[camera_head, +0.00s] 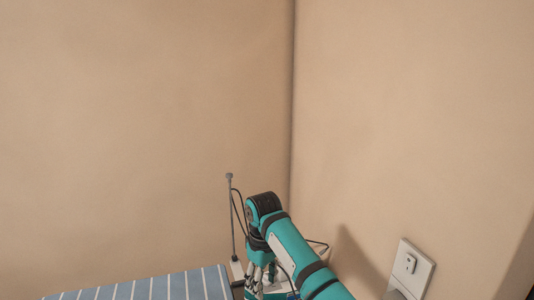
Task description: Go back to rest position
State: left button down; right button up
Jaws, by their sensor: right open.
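My right arm, teal and black, comes in from the bottom right and bends down at its wrist. My right gripper (256,291) points downward at the bottom edge of the head view, open, with its fingertips partly cut off by the frame. Its fingers are close to the right end of a blue-and-white striped surface (165,287). I cannot tell whether they touch anything there. My left gripper is not in view.
Two beige walls (140,120) meet in a corner behind my arm. A thin grey upright rod (231,215) stands just left of my wrist. A white wall plate (411,268) is at the lower right. The space above my arm is clear.

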jog(key=s+d+f+m+b, duration=0.1)
jog(key=s+d+f+m, duration=0.15)
jog(key=s+f, duration=0.75)
jog(key=s+d+f+m+y+b, duration=0.15)
jog(key=d+f, duration=0.25)
jog(key=f, duration=1.5)
jog(key=s+d+f+m, duration=0.1)
jog(key=s+d+f, duration=0.4)
jog(key=f, duration=0.9)
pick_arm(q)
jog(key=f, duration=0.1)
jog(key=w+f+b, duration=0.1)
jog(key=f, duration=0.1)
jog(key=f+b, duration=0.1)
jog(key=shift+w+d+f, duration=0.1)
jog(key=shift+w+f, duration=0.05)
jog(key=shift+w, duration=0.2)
pick_arm(e)
jog(key=s+d+f, duration=0.4)
jog(key=s+f, duration=0.1)
jog(key=s, duration=0.8)
jog(key=s+d+f+m+h, duration=0.1)
jog(key=s+d+f, duration=0.3)
jog(key=s, duration=0.8)
jog(key=s+d+f+m+t, duration=0.1)
jog(key=s+d+f, duration=0.4)
jog(key=s, duration=0.8)
notch_tip(320, 180, down, 3)
jog(key=shift+s+f, duration=0.15)
jog(key=shift+s, duration=0.2)
